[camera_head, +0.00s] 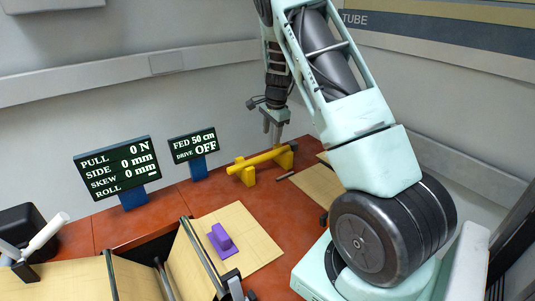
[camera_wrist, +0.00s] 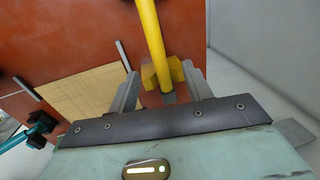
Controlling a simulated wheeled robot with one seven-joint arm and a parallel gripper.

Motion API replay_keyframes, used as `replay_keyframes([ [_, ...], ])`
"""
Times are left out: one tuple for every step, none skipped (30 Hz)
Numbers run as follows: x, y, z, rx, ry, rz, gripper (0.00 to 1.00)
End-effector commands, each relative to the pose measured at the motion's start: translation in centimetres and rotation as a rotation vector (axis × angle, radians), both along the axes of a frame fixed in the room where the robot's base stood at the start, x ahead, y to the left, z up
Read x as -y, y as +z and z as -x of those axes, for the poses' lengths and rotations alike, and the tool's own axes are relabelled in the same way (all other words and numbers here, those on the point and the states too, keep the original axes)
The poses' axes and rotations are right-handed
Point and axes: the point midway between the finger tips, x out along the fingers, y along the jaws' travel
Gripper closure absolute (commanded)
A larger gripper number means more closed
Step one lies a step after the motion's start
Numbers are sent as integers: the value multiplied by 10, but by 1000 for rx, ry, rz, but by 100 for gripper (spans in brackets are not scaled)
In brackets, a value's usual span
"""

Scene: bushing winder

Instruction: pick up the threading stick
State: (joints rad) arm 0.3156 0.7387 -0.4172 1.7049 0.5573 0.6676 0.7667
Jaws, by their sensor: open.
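The threading stick looks to be the long yellow rod (camera_head: 262,158), lying across two yellow stand blocks (camera_head: 246,172) at the back of the red bench. In the wrist view the rod (camera_wrist: 153,40) runs down from the top edge, with a grey end near one yellow block (camera_wrist: 174,70). My gripper (camera_head: 273,136) points down just above the rod in the head view. In the wrist view my gripper (camera_wrist: 162,80) is open, one finger on each side of the rod's line. I see no contact; the exact height gap is unclear.
A short grey rod (camera_head: 285,175) lies beside a tan board (camera_head: 318,190). A purple block (camera_head: 221,240) sits on another tan sheet (camera_head: 255,240). Two display signs (camera_head: 118,168) (camera_head: 193,145) stand left of the rod. A wall rises close behind the bench.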

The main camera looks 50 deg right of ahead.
Motion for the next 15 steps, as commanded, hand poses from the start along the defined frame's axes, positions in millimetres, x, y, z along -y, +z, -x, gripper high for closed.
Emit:
replay_keyframes([
  [1,-9,0,-4,-1,-1,50],
  [1,-14,-1,-4,-1,-2,50],
  [1,-20,-3,-3,0,-1,50],
  [1,-24,-3,-2,0,0,50],
  [1,-27,-4,-2,1,0,50],
  [1,-31,-5,-2,1,-1,50],
  [1,-33,-5,-2,0,0,50],
  [1,-35,-5,-1,0,0,50],
  [1,-37,-5,0,0,0,50],
  [1,-38,-6,0,0,0,50],
  [1,-40,-6,-1,0,0,50],
  [0,-43,-5,-2,0,-1,50],
  [-1,-47,-5,-3,1,-2,50],
  [-2,-50,-5,-3,1,-2,50],
  [-4,-56,-6,-3,-1,-3,50],
])
